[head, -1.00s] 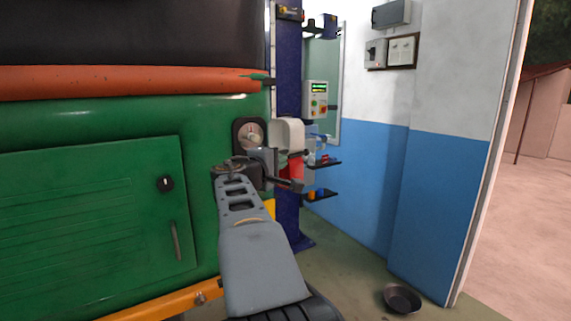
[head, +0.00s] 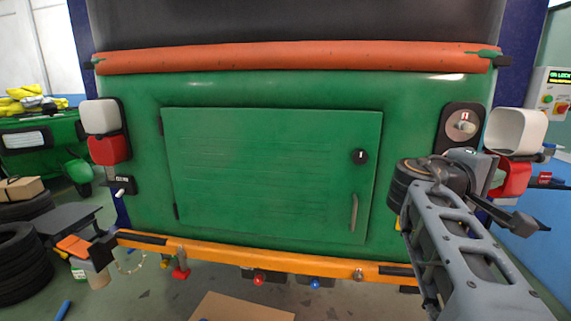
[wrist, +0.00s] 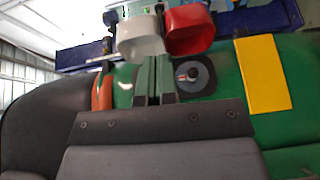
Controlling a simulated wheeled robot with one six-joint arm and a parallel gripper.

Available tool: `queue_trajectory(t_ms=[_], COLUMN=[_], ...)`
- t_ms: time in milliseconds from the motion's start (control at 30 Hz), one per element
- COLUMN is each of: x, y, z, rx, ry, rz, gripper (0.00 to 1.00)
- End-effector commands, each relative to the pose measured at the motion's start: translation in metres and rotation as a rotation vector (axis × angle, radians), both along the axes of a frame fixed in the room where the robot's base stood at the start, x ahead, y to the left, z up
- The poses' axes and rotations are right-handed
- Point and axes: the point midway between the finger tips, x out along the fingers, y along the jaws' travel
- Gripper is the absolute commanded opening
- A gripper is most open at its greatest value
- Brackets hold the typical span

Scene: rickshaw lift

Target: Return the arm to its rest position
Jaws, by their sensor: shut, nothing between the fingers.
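My gripper (wrist: 153,82) shows in the wrist view with its two fingers side by side, shut, with nothing between them. Beyond the fingertips are a white lamp cup (wrist: 140,37) and a red lamp cup (wrist: 188,30). I cannot tell whether the fingers touch anything. In the head view my arm reaches up from the lower right and is folded in front of the right rear corner of the green rickshaw (head: 270,95). The fingers cannot be made out clearly there.
The white (head: 515,132) and red (head: 513,178) lamp cups sit close beside my arm. An orange bumper bar (head: 260,262) runs below the closed hatch (head: 265,170). Stacked tyres (head: 20,268) and a dark stool (head: 68,222) stand left. A blue post rises at right.

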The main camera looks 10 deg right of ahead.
Motion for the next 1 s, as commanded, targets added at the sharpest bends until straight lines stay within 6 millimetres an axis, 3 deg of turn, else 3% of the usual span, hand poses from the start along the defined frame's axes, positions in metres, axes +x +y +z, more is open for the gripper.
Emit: queue_trajectory(t_ms=[133,233,400,500,600,733,800,1000], x=[0.008,0.018,0.034,0.035,0.029,0.017,0.012,0.012], y=[0.004,0.026,0.102,0.156,0.206,0.259,0.273,0.284], z=[-0.054,-0.106,-0.18,-0.207,-0.222,-0.225,-0.222,-0.214], rx=[0.208,0.446,0.892,1.128,1.326,1.506,1.535,1.536], ry=[-0.057,-0.117,-0.209,-0.241,-0.25,-0.223,-0.194,-0.161], rz=[0.029,0.066,0.123,0.135,0.133,0.135,0.154,0.203], gripper=[0.0,0.0,0.0,0.0,0.0,0.0,0.0,0.0])
